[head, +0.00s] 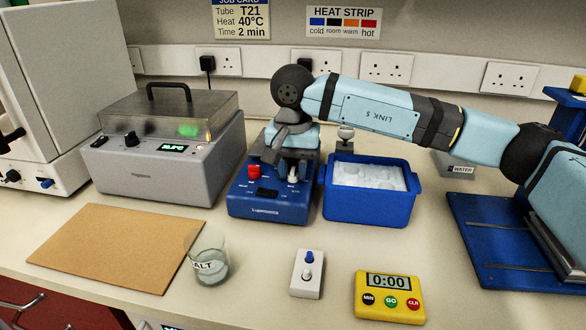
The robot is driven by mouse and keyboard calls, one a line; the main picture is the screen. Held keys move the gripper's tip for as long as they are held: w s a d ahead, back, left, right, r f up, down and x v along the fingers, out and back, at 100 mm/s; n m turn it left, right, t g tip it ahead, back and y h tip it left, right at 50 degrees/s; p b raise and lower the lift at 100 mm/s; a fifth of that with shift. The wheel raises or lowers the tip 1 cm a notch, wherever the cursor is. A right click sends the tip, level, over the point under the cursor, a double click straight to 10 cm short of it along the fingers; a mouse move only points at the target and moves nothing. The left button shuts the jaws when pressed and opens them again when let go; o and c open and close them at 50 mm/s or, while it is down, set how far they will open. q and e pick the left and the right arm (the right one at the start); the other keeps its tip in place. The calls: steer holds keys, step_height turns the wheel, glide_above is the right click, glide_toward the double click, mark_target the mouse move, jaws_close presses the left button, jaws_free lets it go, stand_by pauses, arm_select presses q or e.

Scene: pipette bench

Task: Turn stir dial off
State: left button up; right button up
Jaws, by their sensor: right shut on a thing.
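The blue stirrer unit (268,206) stands at the middle of the bench, with a red knob (253,171) on its front left and a small dark display between its controls. A pale dial (293,177) sits at its front right, partly hidden by my gripper. My right gripper (292,172) points down over the unit from above and is shut on this dial. The arm and gripper hide much of the unit's top. The dial's pointer position cannot be made out. My left gripper is not in view.
A blue tub of ice (370,208) stands close right of the unit; a grey heated bath (165,170) stands left. In front are a SALT beaker (210,262), a small switch box (306,274) and a yellow timer (390,298). A brown board (115,245) lies front left.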

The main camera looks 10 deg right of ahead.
mark_target(293, 169)
stand_by(0.3)
steer(key=o, duration=0.9)
step_height(293, 169, up, 14)
steer(key=shift+f+p, duration=0.1)
steer(key=shift+p, duration=0.95)
